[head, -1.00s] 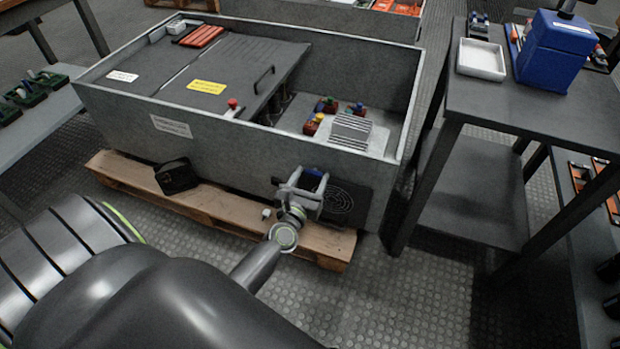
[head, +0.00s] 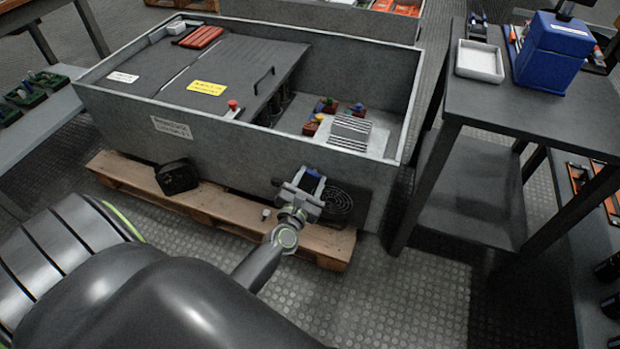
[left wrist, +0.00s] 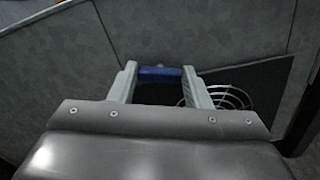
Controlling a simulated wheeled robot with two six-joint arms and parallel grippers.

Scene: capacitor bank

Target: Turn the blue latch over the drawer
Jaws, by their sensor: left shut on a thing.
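The blue latch (left wrist: 160,74) shows in the left wrist view as a short blue bar on the front of the grey box. It also shows in the head view (head: 313,174), partly hidden by my gripper. My left gripper (head: 310,180) is at the box's lower front, near its right end. Its two fingers stand on either side of the latch in the left wrist view (left wrist: 160,76) and are shut on it. The drawer behind and below the latch is mostly hidden by the gripper, so I cannot tell its outline. My right gripper is not in view.
The grey box (head: 300,155) stands on a wooden pallet (head: 215,205). A round fan grille (head: 340,200) is just right of the gripper, and a black object (head: 177,176) is to the left. A dark table (head: 540,105) stands at the right. The floor in front is clear.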

